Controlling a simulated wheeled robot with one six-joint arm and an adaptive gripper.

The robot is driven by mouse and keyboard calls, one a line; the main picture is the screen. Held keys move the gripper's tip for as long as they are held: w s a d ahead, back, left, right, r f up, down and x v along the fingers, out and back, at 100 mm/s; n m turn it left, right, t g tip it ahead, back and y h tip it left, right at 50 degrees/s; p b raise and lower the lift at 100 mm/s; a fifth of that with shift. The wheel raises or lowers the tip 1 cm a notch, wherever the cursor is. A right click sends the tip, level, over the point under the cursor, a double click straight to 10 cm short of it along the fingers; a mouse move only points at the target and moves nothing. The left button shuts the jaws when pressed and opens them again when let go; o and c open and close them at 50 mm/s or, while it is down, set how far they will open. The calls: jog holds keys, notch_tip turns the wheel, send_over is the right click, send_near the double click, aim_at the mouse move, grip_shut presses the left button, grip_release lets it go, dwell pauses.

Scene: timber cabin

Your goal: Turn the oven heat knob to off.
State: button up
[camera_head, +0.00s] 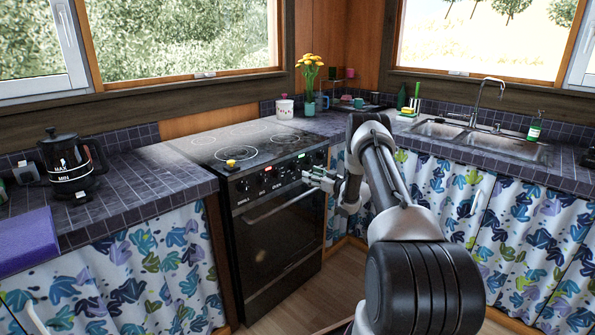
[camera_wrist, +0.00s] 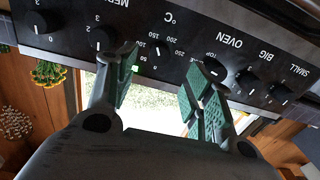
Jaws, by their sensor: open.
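The oven (camera_head: 285,225) is a black range with a row of knobs on its front panel. In the wrist view the panel appears upside down, and the temperature knob (camera_wrist: 158,50), marked °C with numbers up to 250, is black with a white pointer line. The pointer's exact setting is hard to read. My gripper (camera_wrist: 164,66) is open, its green-padded fingers spread either side of this knob, apart from it as far as I can tell. In the head view my gripper (camera_head: 312,178) is in front of the panel's right part.
The neighbouring OVEN selector knob (camera_wrist: 205,75) is close behind the right fingertip, and another knob (camera_wrist: 103,37) is near the left one. A yellow item (camera_head: 231,164) lies on the cooktop (camera_head: 225,143). A kettle (camera_head: 70,165) stands on the left counter, and a sink (camera_head: 490,138) is at right.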

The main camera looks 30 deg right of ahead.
aim_at(298, 169)
jog(key=x, duration=0.7)
jog(key=shift+w+a, duration=0.1)
jog(key=shift+w, duration=0.2)
jog(key=c, duration=1)
